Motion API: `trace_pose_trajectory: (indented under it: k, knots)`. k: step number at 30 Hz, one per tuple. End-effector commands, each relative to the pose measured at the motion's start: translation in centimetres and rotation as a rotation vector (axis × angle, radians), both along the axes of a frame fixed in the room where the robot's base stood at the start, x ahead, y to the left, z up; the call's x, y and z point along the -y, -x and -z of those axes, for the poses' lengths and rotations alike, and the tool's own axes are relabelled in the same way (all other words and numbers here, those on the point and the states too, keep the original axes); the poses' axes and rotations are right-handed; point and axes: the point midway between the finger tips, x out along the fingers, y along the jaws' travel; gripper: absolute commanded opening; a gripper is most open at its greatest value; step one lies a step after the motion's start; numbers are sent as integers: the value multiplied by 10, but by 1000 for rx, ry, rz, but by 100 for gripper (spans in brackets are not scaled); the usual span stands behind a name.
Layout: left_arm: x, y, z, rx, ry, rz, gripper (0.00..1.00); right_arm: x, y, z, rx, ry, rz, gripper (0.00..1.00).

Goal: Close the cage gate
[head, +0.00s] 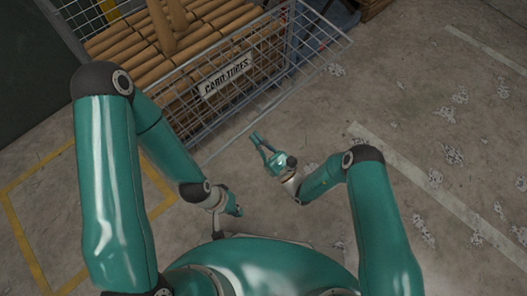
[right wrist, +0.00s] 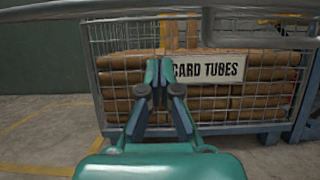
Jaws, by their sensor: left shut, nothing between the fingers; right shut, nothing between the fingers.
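The wire cage holds stacked brown tubes (head: 118,42), and a white "CARD TUBES" sign (head: 226,77) is on its front, also in the right wrist view (right wrist: 208,69). A grey wire mesh panel, seemingly the gate (head: 322,40), sticks out from the front. Its long outer rail slants toward my arms, and a thick grey rail (right wrist: 200,14) crosses the top of the right wrist view. Its hinge line is unclear. My right gripper (head: 258,140) is shut and empty, just outside that rail; its fingers (right wrist: 160,72) point at the cage. My left gripper (head: 236,210) is shut and empty, lower down.
Yellow floor lines (head: 28,240) mark the concrete at the left. A dark green wall (head: 20,75) stands behind at the left. A wooden item (head: 372,8) and something blue lie beyond the cage's right end. The speckled floor at the right is open.

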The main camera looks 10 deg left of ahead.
Motion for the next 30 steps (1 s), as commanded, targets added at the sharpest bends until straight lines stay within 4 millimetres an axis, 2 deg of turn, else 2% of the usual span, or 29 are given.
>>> trace_pose_trajectory:
  k: [2,4,9,21,22,24,30]
  knots:
    - [0,0,6,0,0,0,0,-13,-7,-6,5,-1,-4,0]
    - [0,0,2,0,0,0,0,-7,-6,-21,0,-2,0,0]
    - [0,0,3,0,0,0,0,-4,-3,-38,-1,-1,0,0]
    - [0,0,3,0,0,0,0,-3,-2,-45,-1,-1,-2,0]
    - [-3,-1,3,1,-1,-12,0,-28,2,-45,4,-1,-16,0]
    - [0,0,3,0,0,1,0,-12,-1,-45,-1,-1,-4,0]
    - [0,0,-5,0,0,0,0,3,-9,-52,-9,11,11,0]
